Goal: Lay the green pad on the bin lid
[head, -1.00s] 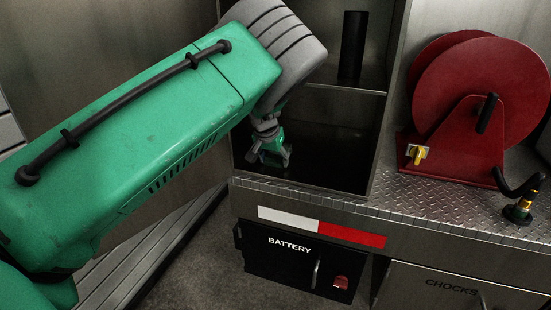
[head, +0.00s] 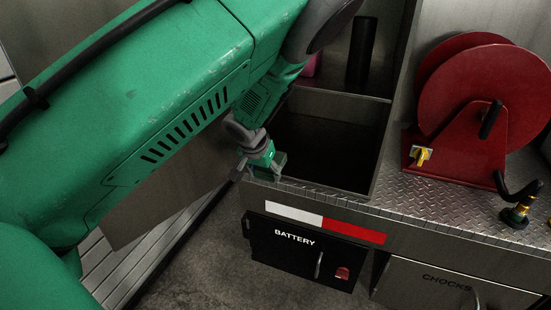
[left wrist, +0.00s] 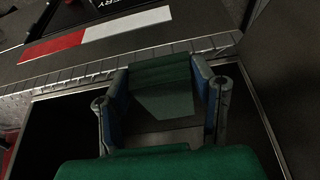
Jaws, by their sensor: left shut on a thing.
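My left gripper (head: 262,168) is at the front left corner of the open steel compartment, just over its front rim. In the left wrist view, my left gripper (left wrist: 165,90) has its two fingers on either side of a green pad (left wrist: 165,100) and is shut on it. The pad hangs over the compartment near the patterned metal edge; I cannot tell whether it touches anything. In the head view the pad is hard to tell from the green gripper parts. I cannot make out a bin lid for certain. My right gripper is not in view.
The steel compartment (head: 380,160) has a dark inside. A black cylinder (head: 361,52) and a partly hidden pink thing (head: 311,65) stand behind it. A red hose reel (head: 478,95) stands on the tread-plate deck (head: 440,200) at right. The black battery box (head: 300,255) is below.

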